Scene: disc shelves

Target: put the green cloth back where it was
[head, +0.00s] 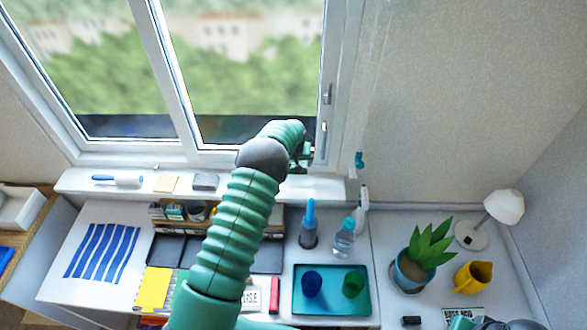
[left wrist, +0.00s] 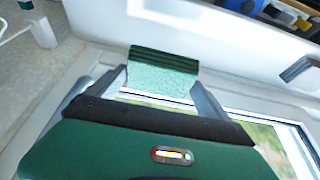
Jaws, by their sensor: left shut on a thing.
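My left gripper (head: 303,158) is up at the window, just above the right part of the white sill (head: 130,190). In the left wrist view the left gripper (left wrist: 162,88) is shut on the green cloth (left wrist: 163,73). The cloth looks folded, with darker layered edges at its top, and sits between the two fingers. White sill and frame surfaces show behind it. In the head view my arm and hand largely hide the cloth.
A teal hook (head: 359,160) is on the wall right of the window.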

